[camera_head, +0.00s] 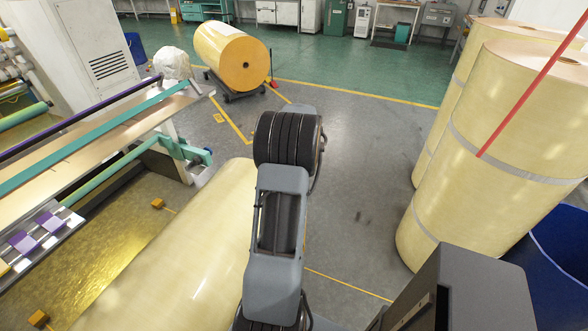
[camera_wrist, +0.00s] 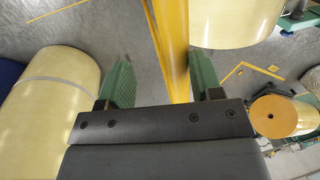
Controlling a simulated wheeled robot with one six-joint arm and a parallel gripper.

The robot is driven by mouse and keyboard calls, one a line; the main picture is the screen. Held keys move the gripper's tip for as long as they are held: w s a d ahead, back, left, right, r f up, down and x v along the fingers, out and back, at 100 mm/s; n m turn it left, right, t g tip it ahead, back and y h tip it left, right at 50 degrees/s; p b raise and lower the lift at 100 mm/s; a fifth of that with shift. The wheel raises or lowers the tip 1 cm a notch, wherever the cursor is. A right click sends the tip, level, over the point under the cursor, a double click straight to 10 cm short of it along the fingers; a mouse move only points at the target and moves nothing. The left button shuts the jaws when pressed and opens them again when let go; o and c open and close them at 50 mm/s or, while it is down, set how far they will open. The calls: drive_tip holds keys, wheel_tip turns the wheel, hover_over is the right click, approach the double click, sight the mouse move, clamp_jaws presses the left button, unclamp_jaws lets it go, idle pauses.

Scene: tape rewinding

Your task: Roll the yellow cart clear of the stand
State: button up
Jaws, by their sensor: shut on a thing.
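In the wrist view, my gripper (camera_wrist: 163,62) has its two green fingers on either side of a long yellow bar (camera_wrist: 174,45). The bar lies against the right finger, and a gap shows at the left finger. I take the bar to be part of the yellow cart; the rest of the cart is out of sight. In the head view, my arm covers the middle, and my gripper and the bar are hidden. I cannot tell which thing is the stand.
A large pale roll (camera_head: 165,262) lies left of my arm. Tall banded rolls (camera_head: 490,140) stand at right beside a blue bin (camera_head: 555,262). An orange-yellow roll (camera_head: 222,52) rests on a dark low carriage at the back. Grey floor (camera_head: 365,180) is open right of my arm.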

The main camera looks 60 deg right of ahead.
wheel_tip(320, 180, up, 12)
drive_tip(key=s, duration=0.2)
drive_tip(key=shift+r, duration=0.15)
idle(2.9)
